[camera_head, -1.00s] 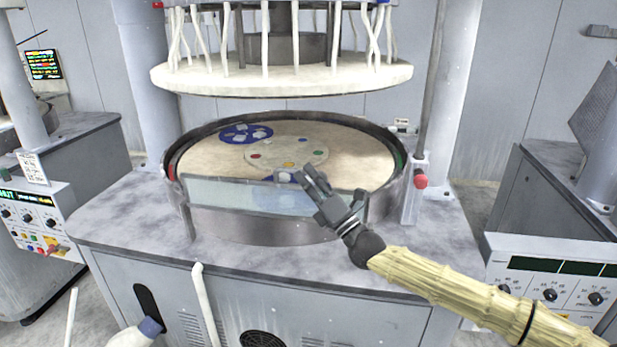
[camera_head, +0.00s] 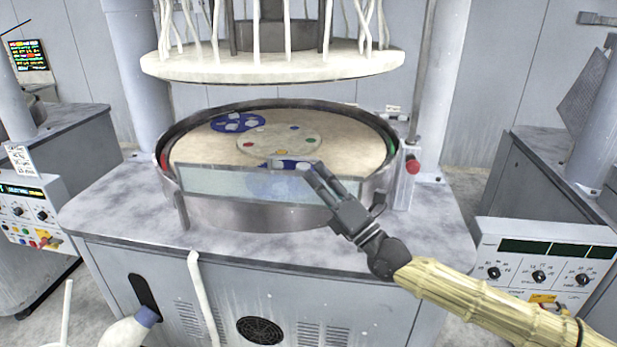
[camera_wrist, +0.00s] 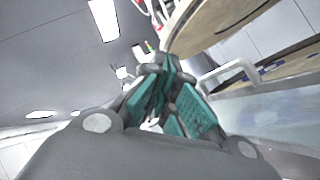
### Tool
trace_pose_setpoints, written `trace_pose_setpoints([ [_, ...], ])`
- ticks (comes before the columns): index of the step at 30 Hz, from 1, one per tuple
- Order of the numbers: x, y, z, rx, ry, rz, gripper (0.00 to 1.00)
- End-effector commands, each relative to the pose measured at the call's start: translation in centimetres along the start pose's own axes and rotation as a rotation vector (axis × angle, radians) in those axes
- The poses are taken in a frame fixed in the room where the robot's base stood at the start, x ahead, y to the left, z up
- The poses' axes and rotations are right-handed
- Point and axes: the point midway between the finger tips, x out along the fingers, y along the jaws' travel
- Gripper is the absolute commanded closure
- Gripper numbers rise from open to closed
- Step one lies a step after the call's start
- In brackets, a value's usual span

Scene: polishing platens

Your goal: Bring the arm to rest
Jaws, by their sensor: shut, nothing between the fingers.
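My gripper (camera_head: 318,170) is shut and empty in the head view. It is above the front rim of the round polishing machine, in front of the clear guard (camera_head: 225,183). My yellowish sleeved arm reaches in from the lower right. In the wrist view the teal finger pads (camera_wrist: 175,105) are close together with nothing held. Behind the gripper lies the beige platen (camera_head: 350,140), with a blue carrier (camera_head: 238,122) at the back left and another blue carrier (camera_head: 290,164) at the front, partly hidden. A pale disc with coloured spots (camera_head: 280,141) sits in the centre.
A red knob (camera_head: 412,167) stands on the right post. A control panel (camera_head: 545,262) is at the right, another (camera_head: 30,215) at the left. Free air lies in front of the machine's grey top (camera_head: 120,215).

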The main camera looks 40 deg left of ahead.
Motion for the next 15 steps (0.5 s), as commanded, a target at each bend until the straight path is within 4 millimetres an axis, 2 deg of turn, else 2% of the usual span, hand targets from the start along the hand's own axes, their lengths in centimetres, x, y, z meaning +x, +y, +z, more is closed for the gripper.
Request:
trace_pose_setpoints([
  [6, -1.4, 1.0, 0.4, 0.001, 0.000, 0.000, 1.00],
  [15, -1.5, 1.2, 0.4, 0.000, 0.002, 0.000, 1.00],
])
